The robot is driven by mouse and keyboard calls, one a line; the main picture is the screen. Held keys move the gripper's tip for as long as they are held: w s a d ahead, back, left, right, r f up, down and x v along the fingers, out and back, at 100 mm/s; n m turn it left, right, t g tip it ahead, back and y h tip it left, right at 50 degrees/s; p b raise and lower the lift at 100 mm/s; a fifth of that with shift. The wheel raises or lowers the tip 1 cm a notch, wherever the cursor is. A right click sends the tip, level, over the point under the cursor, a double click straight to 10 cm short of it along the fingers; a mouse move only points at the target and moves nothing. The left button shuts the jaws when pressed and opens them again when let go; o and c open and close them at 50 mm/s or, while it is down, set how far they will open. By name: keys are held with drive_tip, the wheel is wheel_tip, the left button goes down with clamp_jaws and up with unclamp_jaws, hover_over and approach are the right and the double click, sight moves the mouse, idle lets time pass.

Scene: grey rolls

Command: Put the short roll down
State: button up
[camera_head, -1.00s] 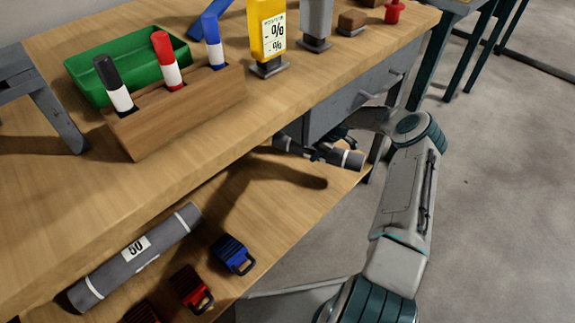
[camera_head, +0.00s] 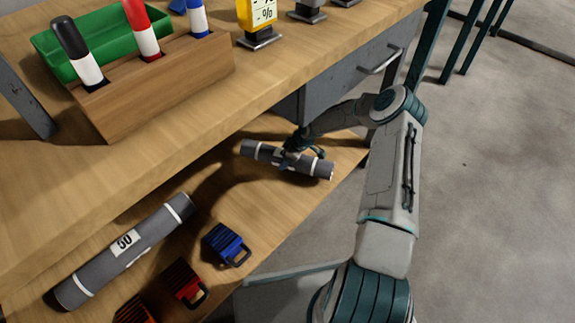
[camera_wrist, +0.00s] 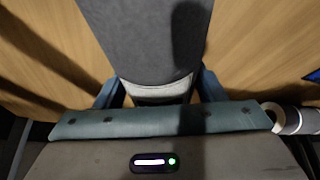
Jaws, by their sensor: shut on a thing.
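The short roll (camera_head: 264,154) is a grey cylinder with white bands near its ends. It lies across my gripper (camera_head: 290,158) over the right part of the lower shelf (camera_head: 215,198). My gripper is shut on the roll near its middle. In the wrist view the grey roll (camera_wrist: 150,38) runs up from between the fingers, with a white band close to them. The roll is low over the shelf, with a dark shadow beside it. I cannot tell whether it touches the wood.
A longer grey roll marked 50 (camera_head: 130,245) lies at the shelf's left. The tabletop (camera_head: 225,100) and grey drawer (camera_head: 350,80) overhang the shelf's back.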

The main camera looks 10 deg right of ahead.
wheel_tip(320, 180, down, 4)
drive_tip(key=shift+r+b, duration=0.25)
drive_tip(key=shift+b, duration=0.5)
drive_tip(key=shift+r, duration=0.1)
drive_tip(key=o, duration=0.7)
drive_tip(key=shift+f, duration=0.2)
drive_tip(key=o, duration=0.5)
drive_tip(key=shift+c, duration=0.2)
drive_tip(key=shift+r, duration=0.1)
drive_tip(key=p+v, duration=0.5)
drive_tip(key=v, duration=0.7)
drive_tip(key=shift+r, duration=0.1)
